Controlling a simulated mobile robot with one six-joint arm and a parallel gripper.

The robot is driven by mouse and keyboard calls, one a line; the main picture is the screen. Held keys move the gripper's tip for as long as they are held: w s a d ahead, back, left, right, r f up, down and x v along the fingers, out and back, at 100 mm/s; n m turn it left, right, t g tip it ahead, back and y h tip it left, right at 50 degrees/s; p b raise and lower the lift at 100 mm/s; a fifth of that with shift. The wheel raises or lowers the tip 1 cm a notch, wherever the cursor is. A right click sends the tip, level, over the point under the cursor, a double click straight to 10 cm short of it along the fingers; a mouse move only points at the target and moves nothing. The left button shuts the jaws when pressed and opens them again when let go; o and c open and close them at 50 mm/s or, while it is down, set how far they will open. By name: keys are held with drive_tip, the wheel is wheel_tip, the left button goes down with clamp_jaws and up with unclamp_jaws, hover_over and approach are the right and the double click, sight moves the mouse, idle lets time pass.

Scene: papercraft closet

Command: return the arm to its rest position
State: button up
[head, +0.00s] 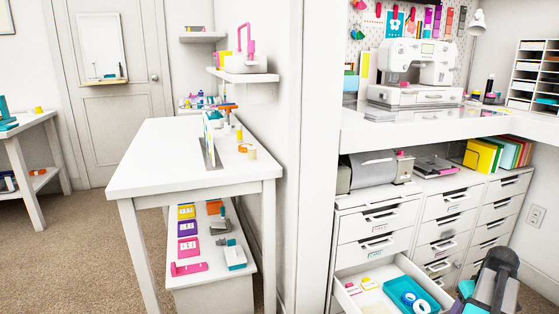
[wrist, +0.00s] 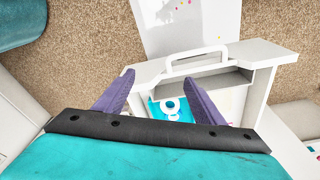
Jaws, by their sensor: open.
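My arm shows at the lower right of the head view, dark grey, with a bit of teal and purple at its left side; the fingertips cannot be made out there. In the wrist view my gripper (wrist: 158,78) has two purple fingers spread apart with nothing held between them. Beyond them is an open white drawer (wrist: 208,79) with a handle on its front. Inside it a teal tray (head: 391,291) holds a white roll (head: 422,306); the roll also shows between the fingers in the wrist view (wrist: 171,106).
The pulled-out drawer (head: 345,301) juts from the white drawer unit (head: 375,222), close to my arm. Above it a counter (head: 440,128) carries a sewing machine (head: 410,68). A white table (head: 150,165) stands left of the partition wall (head: 318,130). Carpet (head: 75,245) is clear at the left.

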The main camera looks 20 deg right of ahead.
drive_tip(key=shift+w+a+r+p, duration=0.5)
drive_tip(key=shift+w+a+p, duration=0.05)
drive_tip(key=shift+w+p, duration=0.1)
drive_tip(key=shift+n+y, duration=0.4)
drive_tip(key=shift+n, duration=0.5)
drive_tip(key=w+a+p, duration=0.4)
drive_tip(key=w+a, duration=0.2)
drive_tip(key=shift+a, duration=0.2)
drive_tip(key=w+a+f+n+g+y+p, duration=0.1)
drive_tip(key=w+a+f+n+g+p, duration=0.15)
drive_tip(key=a+p, duration=1)
drive_tip(key=w+a+f+n+g+y+p, duration=0.1)
drive_tip(key=a+f+n+g+p, duration=0.2)
drive_tip(key=a, duration=1.9)
drive_tip(key=s+a+f+m+g+h+p, duration=0.1)
drive_tip(key=s+a+m+h+p, duration=0.1)
drive_tip(key=s+a+p, duration=0.9)
drive_tip(key=shift+s+a+f+m, duration=0.4)
drive_tip(key=shift+s+a, duration=1.55)
drive_tip(key=shift+s, duration=1.6)
